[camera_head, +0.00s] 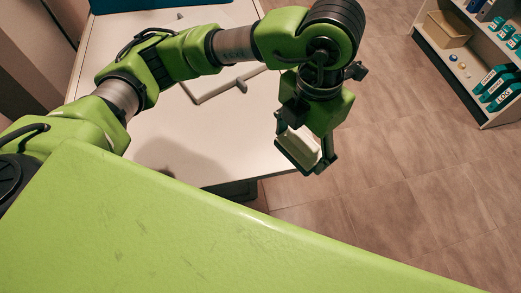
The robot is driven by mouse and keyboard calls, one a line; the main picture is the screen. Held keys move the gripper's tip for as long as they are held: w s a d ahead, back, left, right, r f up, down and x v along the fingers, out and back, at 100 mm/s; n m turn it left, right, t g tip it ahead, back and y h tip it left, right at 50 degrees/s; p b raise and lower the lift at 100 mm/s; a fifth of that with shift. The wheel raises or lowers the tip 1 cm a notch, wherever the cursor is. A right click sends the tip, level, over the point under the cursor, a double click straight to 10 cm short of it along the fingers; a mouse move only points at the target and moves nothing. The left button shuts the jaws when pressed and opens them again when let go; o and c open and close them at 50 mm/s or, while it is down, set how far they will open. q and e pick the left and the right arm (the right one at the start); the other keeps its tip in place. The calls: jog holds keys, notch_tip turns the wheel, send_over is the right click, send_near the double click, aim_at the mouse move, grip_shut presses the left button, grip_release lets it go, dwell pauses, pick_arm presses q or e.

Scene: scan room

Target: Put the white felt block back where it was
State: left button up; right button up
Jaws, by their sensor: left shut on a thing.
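My left gripper (303,158) is shut on the white felt block (303,143). The block sits between the two dark fingers, which hide parts of it. In the picture the gripper and block are at the right edge of the white table (215,150), partly over the floor; their height above it is hard to judge. My right gripper is not in view.
A flat pale board (208,92) lies on the table, partly behind my left arm, with a small grey rod-like thing (228,86) on it. A shelf (478,78) with a cardboard box (447,29) and teal binders (497,88) stands at upper right. The floor between is clear.

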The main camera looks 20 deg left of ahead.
pick_arm(q)
jog(key=shift+s+d+m, duration=0.1)
jog(key=shift+s+m, duration=0.2)
jog(key=shift+s, duration=0.35)
jog(key=shift+s+f, duration=0.1)
jog(key=shift+f, duration=0.05)
jog(key=p, duration=0.2)
send_over(269, 140)
jog(key=s+d, duration=0.3)
notch_tip(269, 140, down, 4)
jog(key=f, duration=0.1)
jog(key=w+a+f, duration=0.1)
jog(key=w+a+f+p, duration=0.1)
jog(key=f, duration=0.1)
jog(key=shift+a+f, duration=0.1)
jog(key=shift+w+a+f, duration=0.3)
jog(key=shift+f, duration=0.25)
notch_tip(269, 140, down, 3)
jog(key=shift+w+a+p, duration=0.15)
jog(key=shift+p, duration=1)
jog(key=shift+f, duration=0.25)
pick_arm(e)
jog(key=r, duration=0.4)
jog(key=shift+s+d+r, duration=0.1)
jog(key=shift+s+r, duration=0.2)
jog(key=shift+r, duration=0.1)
pick_arm(q)
jog(key=shift+f, duration=0.1)
